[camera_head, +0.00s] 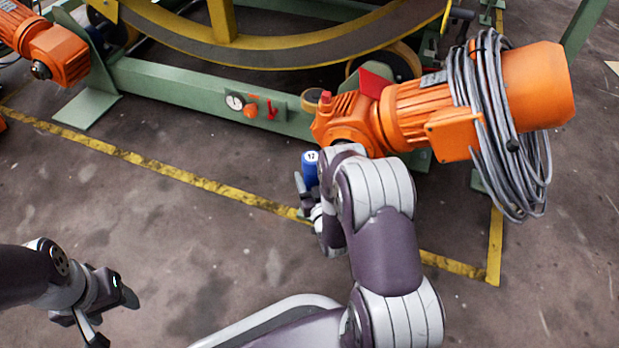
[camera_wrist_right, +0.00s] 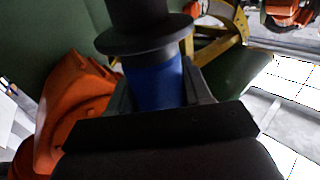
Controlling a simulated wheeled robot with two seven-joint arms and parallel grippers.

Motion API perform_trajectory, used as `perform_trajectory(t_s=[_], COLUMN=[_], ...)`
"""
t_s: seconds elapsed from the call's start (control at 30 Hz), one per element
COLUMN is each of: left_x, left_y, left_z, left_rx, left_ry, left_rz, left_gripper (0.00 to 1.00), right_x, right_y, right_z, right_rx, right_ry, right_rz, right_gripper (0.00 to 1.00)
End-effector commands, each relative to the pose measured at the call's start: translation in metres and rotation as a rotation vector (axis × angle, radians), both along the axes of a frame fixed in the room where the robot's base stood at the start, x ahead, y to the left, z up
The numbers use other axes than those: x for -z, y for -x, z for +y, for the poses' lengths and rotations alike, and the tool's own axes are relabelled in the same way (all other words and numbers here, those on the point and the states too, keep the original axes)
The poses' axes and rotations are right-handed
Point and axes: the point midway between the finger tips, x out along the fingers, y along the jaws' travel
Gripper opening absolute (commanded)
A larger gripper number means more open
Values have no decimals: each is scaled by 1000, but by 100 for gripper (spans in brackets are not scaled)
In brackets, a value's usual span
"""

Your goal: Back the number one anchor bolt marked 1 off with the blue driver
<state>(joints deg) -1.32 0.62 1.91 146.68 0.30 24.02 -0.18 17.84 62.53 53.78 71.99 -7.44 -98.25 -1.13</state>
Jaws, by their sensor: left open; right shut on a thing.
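My right gripper (camera_head: 306,196) is shut on the blue driver (camera_head: 310,168), whose blue body with a white number label shows just above the fingers in the head view. In the right wrist view the driver's blue body (camera_wrist_right: 153,84) sits between the two dark fingers, with a wide black collar above it. The driver is close to the green frame and the orange gearmotor. My left gripper (camera_head: 114,318) is open and empty over the floor at lower left. I cannot make out the anchor bolt marked 1; the right arm and motor cover part of the frame's foot.
The orange gearmotor (camera_head: 408,112) carries a coiled grey cable (camera_head: 490,130). A green beam (camera_head: 180,90) holds a gauge panel (camera_head: 250,106) under the large yellow-edged ring (camera_head: 300,45). A second orange motor (camera_head: 55,50) stands at upper left. Floor at lower left is clear.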

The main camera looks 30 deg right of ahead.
Motion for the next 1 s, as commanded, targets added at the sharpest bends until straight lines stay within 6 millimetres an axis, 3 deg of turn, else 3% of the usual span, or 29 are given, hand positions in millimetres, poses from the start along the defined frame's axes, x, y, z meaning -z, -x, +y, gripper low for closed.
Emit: perform_trajectory(t_s=[1.0], left_x=[6], left_y=[0], left_z=[0], left_rx=[0], left_ry=[0], left_rz=[0], left_gripper=[61], right_x=[7], right_y=[0], right_z=[0], right_rx=[0], right_ry=[0], right_rz=[-1], right_gripper=[10])
